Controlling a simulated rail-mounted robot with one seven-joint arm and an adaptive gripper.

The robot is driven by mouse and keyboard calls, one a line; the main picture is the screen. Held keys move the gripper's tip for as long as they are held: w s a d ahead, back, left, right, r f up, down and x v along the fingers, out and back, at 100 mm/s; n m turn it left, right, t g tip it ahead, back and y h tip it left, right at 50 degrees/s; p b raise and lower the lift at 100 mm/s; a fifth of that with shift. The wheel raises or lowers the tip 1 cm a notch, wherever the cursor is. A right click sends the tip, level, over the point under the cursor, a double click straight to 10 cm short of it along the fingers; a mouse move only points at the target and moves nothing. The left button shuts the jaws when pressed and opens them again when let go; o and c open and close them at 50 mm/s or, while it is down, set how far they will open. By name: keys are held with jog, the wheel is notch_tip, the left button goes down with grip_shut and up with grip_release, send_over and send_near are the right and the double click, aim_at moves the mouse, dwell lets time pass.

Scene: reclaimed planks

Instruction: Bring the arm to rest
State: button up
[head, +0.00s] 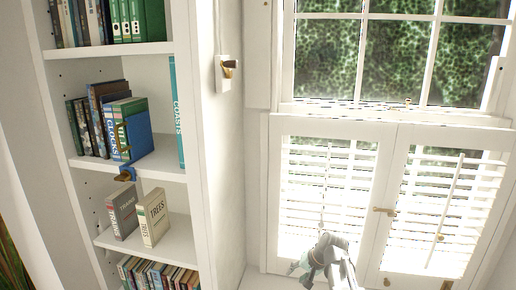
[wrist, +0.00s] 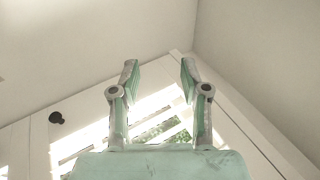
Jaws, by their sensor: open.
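My gripper (wrist: 159,72) is open and empty in the wrist view, its two fingers standing apart with nothing between them. Behind the fingers are pale wall surfaces and a bright slatted shutter. In the head view part of my arm shows at the bottom, in front of the white shutters (head: 328,185). The fingers are too small there to make out clearly.
A white bookshelf (head: 190,130) stands at the left with several books, including a blue book (head: 139,137) and the two upright books TREES (head: 153,217) and its grey neighbour (head: 123,214). A window (head: 388,60) is above the shutters. A wall fitting (head: 223,74) is beside the shelf.

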jog(key=s+d+f+n+g+h+b, duration=0.1)
jog(key=s+f+g+h, duration=0.15)
jog(key=s+f, duration=0.95)
jog(key=s+d+f+n+g+h, duration=0.1)
jog(key=s+d+f+g, duration=0.15)
jog(key=s+f, duration=0.95)
jog(key=s+f+g, duration=0.1)
jog(key=s+f, duration=0.4)
jog(key=s, duration=0.3)
jog(key=s+f+n+g+h+b, duration=0.1)
jog(key=s+f+g, duration=0.1)
jog(key=s+f, duration=0.3)
jog(key=s+f+g+b, duration=0.1)
jog(key=s+f, duration=0.4)
jog(key=s, duration=0.7)
jog(key=shift+s+a+f+n+g, duration=0.2)
jog(key=shift+s+a+n+g, duration=0.15)
jog(key=shift+g, duration=0.35)
